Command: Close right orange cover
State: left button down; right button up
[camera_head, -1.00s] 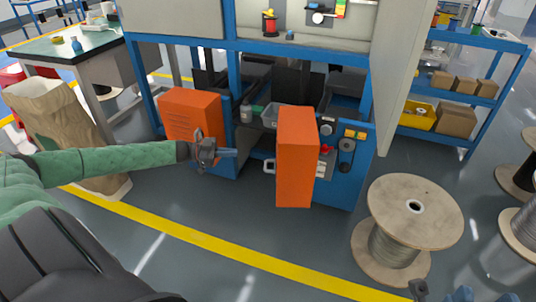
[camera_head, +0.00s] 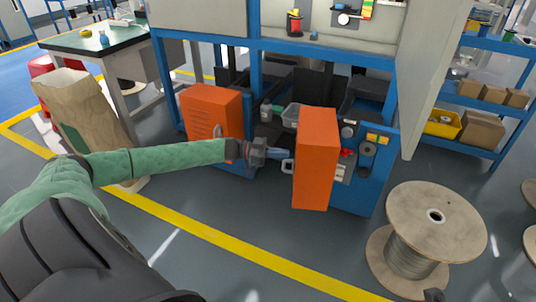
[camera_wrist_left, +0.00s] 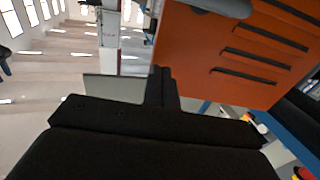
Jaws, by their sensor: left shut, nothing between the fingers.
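The right orange cover (camera_head: 316,160) stands swung out from the front of the blue machine, with its narrow face toward me. A pale handle (camera_head: 287,166) sticks out from its left side. My left gripper (camera_head: 283,153) is shut and empty, just left of the cover and close to the handle. I cannot tell whether it touches. In the left wrist view, the shut fingers (camera_wrist_left: 160,88) are beside an orange panel (camera_wrist_left: 225,55) with dark slots.
The left orange cover (camera_head: 211,112) is behind my left forearm. A wooden cable spool (camera_head: 436,217) stands on the floor at right. A paper sack (camera_head: 75,105) and green-topped table (camera_head: 95,37) are at left.

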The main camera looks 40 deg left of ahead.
pick_arm(q)
jog(key=shift+x, duration=1.15)
jog(key=shift+d, duration=0.2)
